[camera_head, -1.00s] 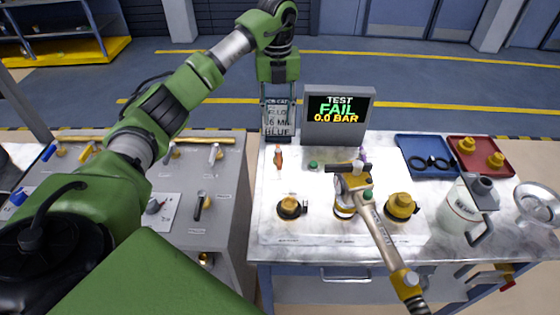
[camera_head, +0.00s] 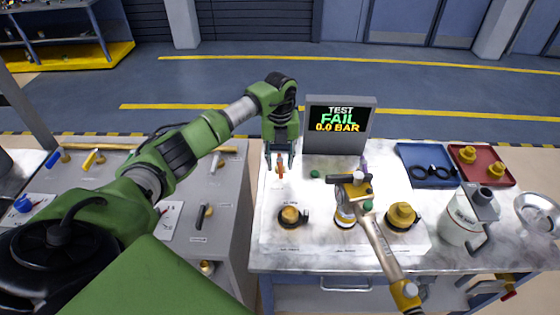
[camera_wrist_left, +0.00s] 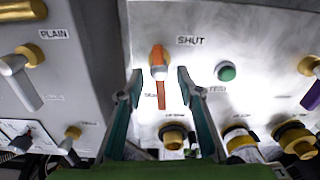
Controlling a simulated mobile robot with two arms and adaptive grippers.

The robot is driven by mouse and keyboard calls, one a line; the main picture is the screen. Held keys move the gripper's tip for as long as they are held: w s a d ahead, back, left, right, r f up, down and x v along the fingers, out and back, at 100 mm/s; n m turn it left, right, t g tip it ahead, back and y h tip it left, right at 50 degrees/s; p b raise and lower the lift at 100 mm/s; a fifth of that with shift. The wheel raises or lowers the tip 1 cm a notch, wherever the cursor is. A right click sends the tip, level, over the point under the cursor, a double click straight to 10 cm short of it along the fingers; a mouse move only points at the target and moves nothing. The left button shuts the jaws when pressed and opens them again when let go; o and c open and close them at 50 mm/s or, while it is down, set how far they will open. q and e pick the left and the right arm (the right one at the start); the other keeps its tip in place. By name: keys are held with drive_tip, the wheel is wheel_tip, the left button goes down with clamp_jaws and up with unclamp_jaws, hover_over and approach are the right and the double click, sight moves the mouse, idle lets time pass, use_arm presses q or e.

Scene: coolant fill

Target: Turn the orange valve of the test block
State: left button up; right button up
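The orange valve (camera_head: 281,170) is a small handle at the back left of the pale test block (camera_head: 268,205). In the left wrist view the orange handle (camera_wrist_left: 158,80) points down the picture from a round pivot, beside a "SHUT" label. My left gripper (camera_head: 280,160) is over the valve. In the wrist view its fingers are apart, one on each side of the handle (camera_wrist_left: 160,73), with gaps showing on both sides. I cannot tell how far the fingertips are above the block. My right gripper is not seen.
A screen (camera_head: 338,125) reading "FAIL 0.0 BAR" stands behind the block. A green button (camera_wrist_left: 226,71) is right of the valve. A white jug (camera_head: 462,215) and blue (camera_head: 425,178) and red trays (camera_head: 508,172) are to the right.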

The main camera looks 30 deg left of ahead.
use_arm(q)
drive_tip(key=shift+f, duration=0.8)
clamp_jaws()
